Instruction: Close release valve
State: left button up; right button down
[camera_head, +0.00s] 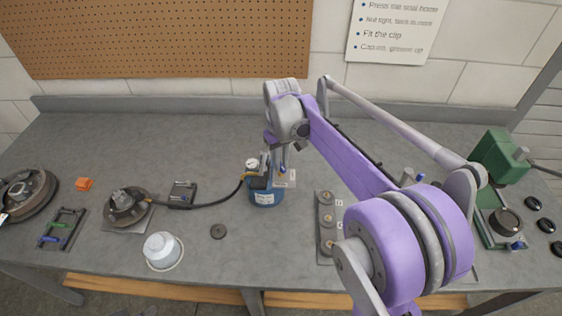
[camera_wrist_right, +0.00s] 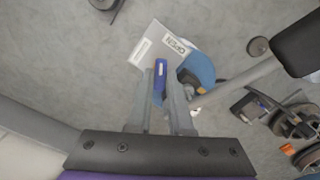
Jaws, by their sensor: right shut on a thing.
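A blue canister (camera_head: 265,197) stands upright near the middle of the workbench, with a pressure gauge (camera_head: 252,164) and a black hose at its top. In the right wrist view the canister (camera_wrist_right: 199,68) is partly hidden by the fitting above it. A blue release valve lever (camera_wrist_right: 160,74) lies in front of a white label plate (camera_wrist_right: 150,48) that seems to read OPEN. My right gripper (camera_wrist_right: 162,82) is shut on the blue lever at the canister's top. It also shows in the head view (camera_head: 279,165), partly hidden by its own wrist. My left gripper is out of view.
The black hose (camera_head: 212,202) runs left to a brake assembly (camera_head: 124,206) on a plate. A white-capped bowl (camera_head: 162,250) and a small dark disc (camera_head: 218,231) lie in front. A grey strip with round parts (camera_head: 326,222) and a green machine (camera_head: 497,158) stand right. The back bench is clear.

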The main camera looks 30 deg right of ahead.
jog(key=n, duration=0.5)
jog(key=shift+n, duration=0.3)
jog(key=n, duration=0.5)
jog(key=shift+n+b, duration=0.3)
jog(key=shift+n, duration=0.3)
jog(key=c, duration=0.8)
grip_release()
jog(key=shift+r, duration=0.1)
notch_tip(320, 180, up, 11)
jog(key=shift+f+p, duration=0.15)
jog(key=shift+p, duration=0.15)
